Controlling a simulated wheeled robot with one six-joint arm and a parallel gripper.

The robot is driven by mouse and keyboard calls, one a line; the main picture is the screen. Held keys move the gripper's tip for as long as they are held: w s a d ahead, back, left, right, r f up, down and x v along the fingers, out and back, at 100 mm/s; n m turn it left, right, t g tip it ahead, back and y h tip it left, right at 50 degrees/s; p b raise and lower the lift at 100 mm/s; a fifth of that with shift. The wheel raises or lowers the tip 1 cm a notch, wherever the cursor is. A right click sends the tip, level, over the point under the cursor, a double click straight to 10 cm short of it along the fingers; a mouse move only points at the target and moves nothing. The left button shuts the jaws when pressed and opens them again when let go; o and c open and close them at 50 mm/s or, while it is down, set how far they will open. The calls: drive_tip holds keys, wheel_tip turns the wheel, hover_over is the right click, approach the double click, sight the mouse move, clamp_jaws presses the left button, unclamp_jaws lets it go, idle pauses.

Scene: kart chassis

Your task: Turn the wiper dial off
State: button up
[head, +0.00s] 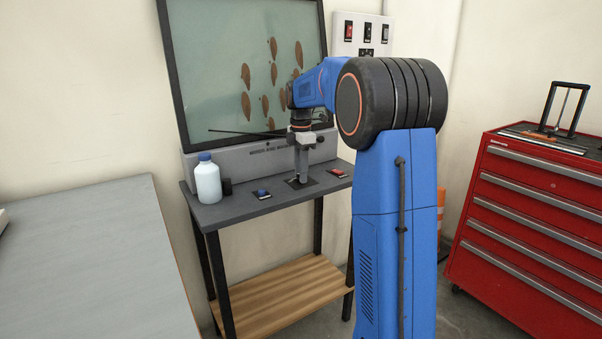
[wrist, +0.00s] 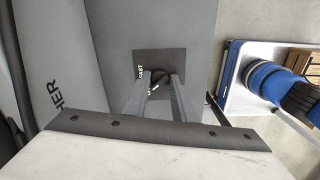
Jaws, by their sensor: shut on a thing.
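The wiper dial (wrist: 159,75) is a small black knob on a dark square plate (wrist: 178,56) set in the grey bench top. White lettering on the plate reads FAST, with another label partly hidden by a finger. My gripper (wrist: 160,80) points down and is shut on the dial, one finger on each side. In the head view my gripper (head: 301,176) stands over the dark plate and hides the dial. Which label the dial points at is unclear. The black wiper (head: 245,132) lies near the bottom of the brown-spotted glass panel (head: 220,60).
On the bench (head: 228,212), a white bottle with a blue cap (head: 208,182) stands at left. A blue switch (head: 262,194) and a red switch (head: 337,172) flank the plate. A wall switch panel (head: 360,35) is behind; a red tool cabinet (head: 530,215) stands right.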

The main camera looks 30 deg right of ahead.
drive_tip(key=shift+n, duration=0.8)
drive_tip(key=o, duration=1)
drive_tip(key=shift+o, duration=0.2)
drive_tip(key=shift+r, duration=0.1)
wheel_tip(320, 180, up, 17)
drive_tip(key=shift+r, duration=0.1)
